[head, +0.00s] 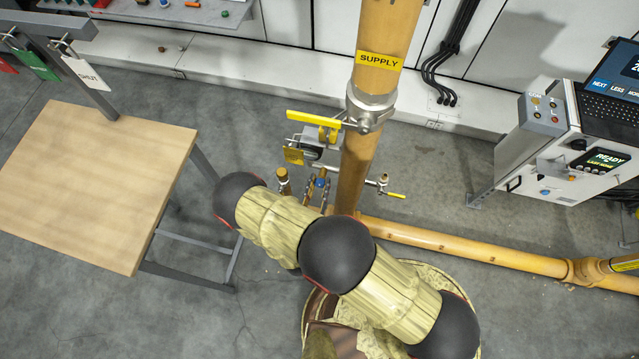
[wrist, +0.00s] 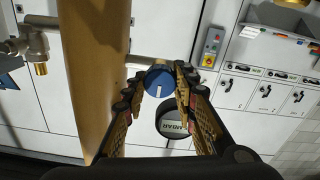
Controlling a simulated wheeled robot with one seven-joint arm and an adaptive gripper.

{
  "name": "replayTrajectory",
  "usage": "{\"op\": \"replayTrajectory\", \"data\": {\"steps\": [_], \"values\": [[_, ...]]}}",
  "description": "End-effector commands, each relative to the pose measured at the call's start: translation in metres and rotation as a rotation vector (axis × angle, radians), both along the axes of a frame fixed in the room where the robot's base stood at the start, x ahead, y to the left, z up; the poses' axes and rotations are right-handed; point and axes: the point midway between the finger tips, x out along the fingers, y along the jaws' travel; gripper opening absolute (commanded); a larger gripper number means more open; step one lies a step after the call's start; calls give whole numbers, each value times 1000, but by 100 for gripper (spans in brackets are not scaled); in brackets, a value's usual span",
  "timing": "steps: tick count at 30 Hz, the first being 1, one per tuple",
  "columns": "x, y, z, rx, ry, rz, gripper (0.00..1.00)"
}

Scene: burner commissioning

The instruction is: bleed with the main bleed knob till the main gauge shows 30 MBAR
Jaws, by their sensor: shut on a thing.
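The blue knob (wrist: 159,82) with a white mark line sits between the two fingertips of my gripper (wrist: 160,84) in the wrist view. The fingers are shut on its sides. A round black-rimmed gauge or disc (wrist: 174,117) sits just below the knob; its lettering appears upside down and I cannot read a pressure from it. In the head view, a small blue part (head: 320,183) shows beside the yellow supply pipe (head: 357,165), between the fingers of my gripper. My arm hides much of what lies below it.
A yellow lever (head: 313,120) and a small yellow-handled valve (head: 396,195) stand close to the pipe. A wooden table (head: 90,180) is at the left. A control cabinet (head: 575,150) stands at the right. A low yellow pipe (head: 470,248) runs along the floor.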

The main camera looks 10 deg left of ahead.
Motion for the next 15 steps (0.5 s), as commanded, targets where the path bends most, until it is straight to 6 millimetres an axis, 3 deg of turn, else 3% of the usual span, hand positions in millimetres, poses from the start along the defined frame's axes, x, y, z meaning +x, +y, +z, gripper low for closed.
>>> {"op": "replayTrajectory", "data": {"steps": [15], "values": [[0, -1, 0, 138, -10, 0, 2]]}}
